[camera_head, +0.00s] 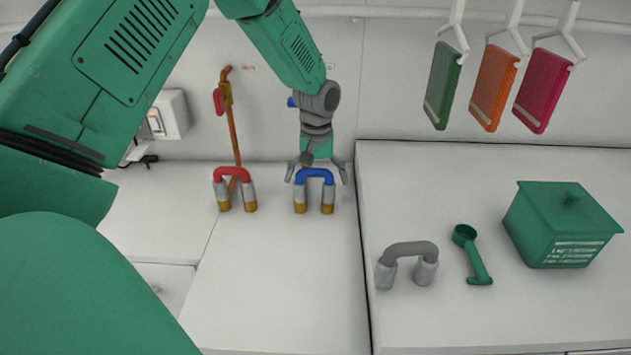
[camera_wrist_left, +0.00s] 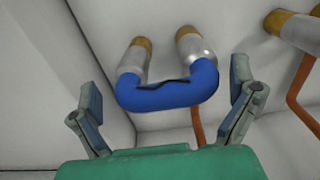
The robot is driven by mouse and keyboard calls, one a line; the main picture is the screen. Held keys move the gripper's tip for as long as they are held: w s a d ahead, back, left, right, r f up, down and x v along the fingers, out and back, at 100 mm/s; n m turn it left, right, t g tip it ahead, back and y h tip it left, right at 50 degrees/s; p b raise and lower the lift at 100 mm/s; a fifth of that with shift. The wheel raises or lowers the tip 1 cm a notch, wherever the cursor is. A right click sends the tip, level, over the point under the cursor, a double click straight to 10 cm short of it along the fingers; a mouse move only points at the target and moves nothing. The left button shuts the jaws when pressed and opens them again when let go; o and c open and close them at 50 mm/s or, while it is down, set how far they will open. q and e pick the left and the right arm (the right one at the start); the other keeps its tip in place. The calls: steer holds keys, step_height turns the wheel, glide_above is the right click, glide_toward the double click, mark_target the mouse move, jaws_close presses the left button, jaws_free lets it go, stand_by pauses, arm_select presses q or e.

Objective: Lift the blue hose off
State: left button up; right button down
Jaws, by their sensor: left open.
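The blue hose (camera_head: 315,174) is a short U-shaped piece with grey collars, bridging two brass-ended fittings on the white counter. It also shows in the left wrist view (camera_wrist_left: 167,94), between my two fingers. My left gripper (camera_head: 317,172) is open, reaching down from above and behind the hose. Its fingers stand on either side of the blue bend, and a gap shows on both sides in the wrist view (camera_wrist_left: 168,108). My right gripper is not in view.
A red hose (camera_head: 233,172) on similar fittings stands just left, with an orange pipe (camera_head: 234,135) rising behind it. On the right counter are a grey hose (camera_head: 408,250), a green scoop (camera_head: 472,255) and a green box (camera_head: 562,225). Coloured packs (camera_head: 492,88) hang above.

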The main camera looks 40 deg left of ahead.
arm_select(q)
steer(key=shift+s+d+r, duration=0.1)
steer(key=shift+s, duration=0.05)
steer(key=shift+c, duration=1.3)
steer(key=c, duration=0.7)
steer(key=shift+a+f, duration=0.2)
steer(key=shift+a, duration=0.4)
steer(key=shift+c, duration=0.4)
steer(key=shift+d+r, duration=0.1)
steer(key=shift+d, duration=0.1)
